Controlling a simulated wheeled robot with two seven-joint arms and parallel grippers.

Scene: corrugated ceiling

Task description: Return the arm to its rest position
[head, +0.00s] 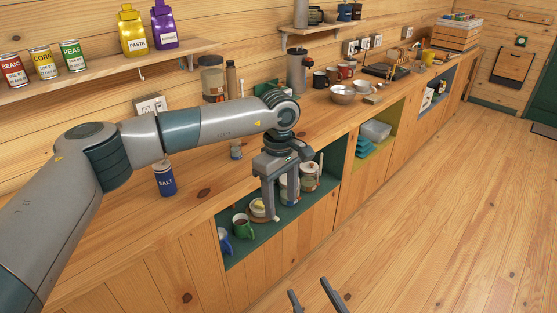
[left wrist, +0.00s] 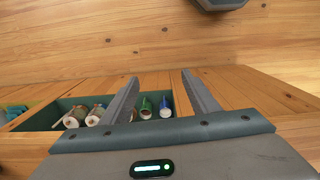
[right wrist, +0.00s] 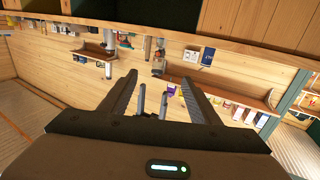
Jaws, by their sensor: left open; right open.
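My left arm reaches across from the left in the head view. My left gripper (head: 287,212) points down in front of the open green cubby under the counter. Its fingers are apart and nothing is between them; the left wrist view (left wrist: 160,95) also shows them spread and empty. My right gripper (head: 316,296) shows only as two fingertips at the bottom edge of the head view, over the floor. In the right wrist view (right wrist: 165,95) its fingers are spread and empty, facing the wall and shelves.
The green cubby (head: 245,254) holds mugs (head: 241,227) and jars (head: 308,176). A blue salt can (head: 165,179) stands on the counter (head: 205,190) below my left arm. A wall shelf (head: 110,66) carries cans and bags. The wooden floor (head: 440,220) at right is clear.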

